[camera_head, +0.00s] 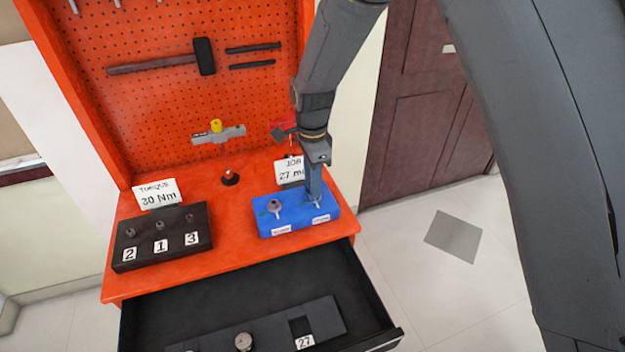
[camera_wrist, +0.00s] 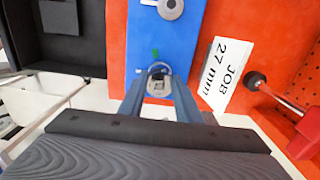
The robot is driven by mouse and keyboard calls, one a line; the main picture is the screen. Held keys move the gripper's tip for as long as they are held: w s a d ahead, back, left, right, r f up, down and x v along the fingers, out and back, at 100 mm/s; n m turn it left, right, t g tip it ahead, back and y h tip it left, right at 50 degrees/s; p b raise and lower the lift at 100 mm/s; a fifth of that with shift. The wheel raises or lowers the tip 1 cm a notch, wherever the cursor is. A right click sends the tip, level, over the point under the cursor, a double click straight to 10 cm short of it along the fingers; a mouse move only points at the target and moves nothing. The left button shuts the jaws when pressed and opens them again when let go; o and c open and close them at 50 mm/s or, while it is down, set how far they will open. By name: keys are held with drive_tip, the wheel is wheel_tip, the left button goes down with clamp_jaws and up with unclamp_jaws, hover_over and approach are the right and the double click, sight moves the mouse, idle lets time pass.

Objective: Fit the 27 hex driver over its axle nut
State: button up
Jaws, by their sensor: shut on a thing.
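The blue fixture block (camera_head: 297,212) stands at the right front of the orange bench. A round metal nut or stud (camera_head: 273,206) shows on its left half, also in the wrist view (camera_wrist: 170,8). My gripper (camera_head: 314,194) points down at the block's right half. In the wrist view my gripper (camera_wrist: 158,88) is shut on a grey metal piece, apparently the 27 hex driver (camera_wrist: 158,82), right at the blue surface. The axle nut under the driver is hidden, and I cannot tell whether the driver is around it or just above it.
A "JOB 27 mm" card (camera_wrist: 225,72) stands beside the block. A black block (camera_head: 162,238) numbered 2, 1, 3 sits left. A grey T-handled tool (camera_head: 218,135) stands behind. The open drawer (camera_head: 150,318) holds a tray with an empty slot (camera_head: 301,326) marked 27.

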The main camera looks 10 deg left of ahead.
idle(0.3)
drive_tip(key=o, duration=1.2)
wheel_tip(320, 180, up, 7)
drive_tip(key=shift+r+b, duration=0.15)
drive_tip(key=shift+b, duration=0.95)
drive_tip(key=s+d+r+n, duration=0.1)
drive_tip(key=s+d+n, duration=0.15)
drive_tip(key=d, duration=0.75)
drive_tip(key=s+d+r+n, duration=0.1)
drive_tip(key=s+d+n, duration=0.15)
drive_tip(key=d, duration=0.65)
drive_tip(key=s+d+n, duration=0.2)
drive_tip(key=s+d, duration=0.1)
drive_tip(key=d, duration=0.1)
drive_tip(key=s+d+n+t, duration=0.1)
drive_tip(key=s+d+n, duration=0.1)
drive_tip(key=s+d, duration=0.2)
drive_tip(key=s+d+n, duration=0.2)
drive_tip(key=s+d, duration=0.2)
drive_tip(key=d, duration=0.1)
drive_tip(key=shift+d+f+n, duration=0.2)
drive_tip(key=shift+d+n, duration=0.1)
